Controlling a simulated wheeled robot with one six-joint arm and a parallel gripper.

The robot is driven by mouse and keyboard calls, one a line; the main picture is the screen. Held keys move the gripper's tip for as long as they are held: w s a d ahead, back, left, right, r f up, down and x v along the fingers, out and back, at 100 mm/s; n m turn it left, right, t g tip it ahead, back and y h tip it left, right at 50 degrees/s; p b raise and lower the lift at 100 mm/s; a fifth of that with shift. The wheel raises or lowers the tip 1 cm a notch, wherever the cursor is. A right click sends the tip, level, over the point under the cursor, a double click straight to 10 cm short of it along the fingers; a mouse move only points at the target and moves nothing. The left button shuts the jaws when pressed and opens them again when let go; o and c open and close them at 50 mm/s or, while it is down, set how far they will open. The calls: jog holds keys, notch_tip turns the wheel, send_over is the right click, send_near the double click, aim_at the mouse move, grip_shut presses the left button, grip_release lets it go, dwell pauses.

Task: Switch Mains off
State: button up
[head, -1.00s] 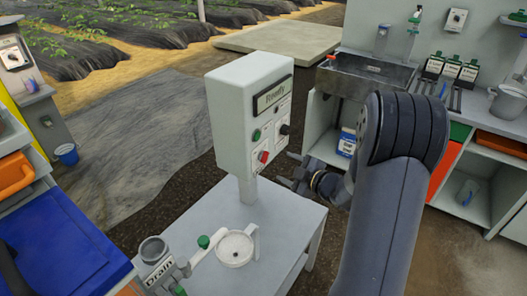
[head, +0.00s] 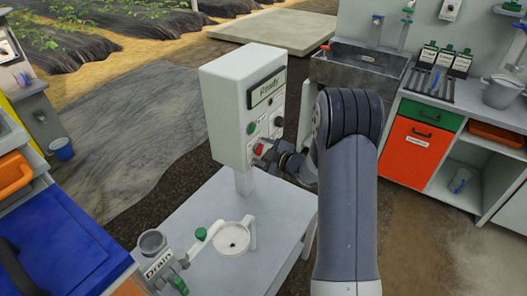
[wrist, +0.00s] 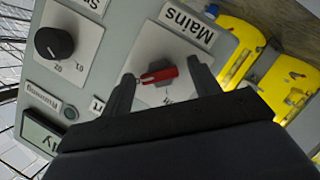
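The Mains switch is a red handle (wrist: 158,76) on a pale plate under a "Mains" label (wrist: 185,22), upside down in the wrist view. In the head view the red handle (head: 259,149) is small, on the front of the grey control box (head: 222,118). My gripper (wrist: 160,69) is open, with one dark finger on each side of the handle. Gaps show between the fingers and the handle, and I cannot see contact. In the head view my gripper (head: 265,156) is right at the box's front, partly hidden by my arm.
A black knob (wrist: 53,43) and a "Running" lamp (wrist: 71,112) share the panel. The box's display (head: 267,89) reads "Ready".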

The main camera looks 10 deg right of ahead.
jog(key=c, duration=0.9)
jog(key=shift+c, duration=0.2)
jog(key=shift+f+b, duration=0.15)
jog(key=shift+b, duration=0.55)
jog(key=n+t+y+b, duration=0.1)
jog(key=n+b, duration=0.4)
jog(key=b, duration=0.9)
jog(key=n+t+b, duration=0.2)
jog(key=n+b, duration=0.4)
jog(key=b, duration=0.8)
jog(key=f+n+t+y+b, duration=0.1)
jog(key=n+b, duration=0.4)
jog(key=b, duration=0.9)
jog(key=shift+n+t+y+b, duration=0.3)
jog(key=shift+n+t+b, duration=0.1)
jog(key=shift+t, duration=0.4)
jog(key=shift+r+n, duration=0.1)
jog(key=shift+n, duration=0.2)
jog(key=o, duration=1)
jog(key=shift+r, duration=0.1)
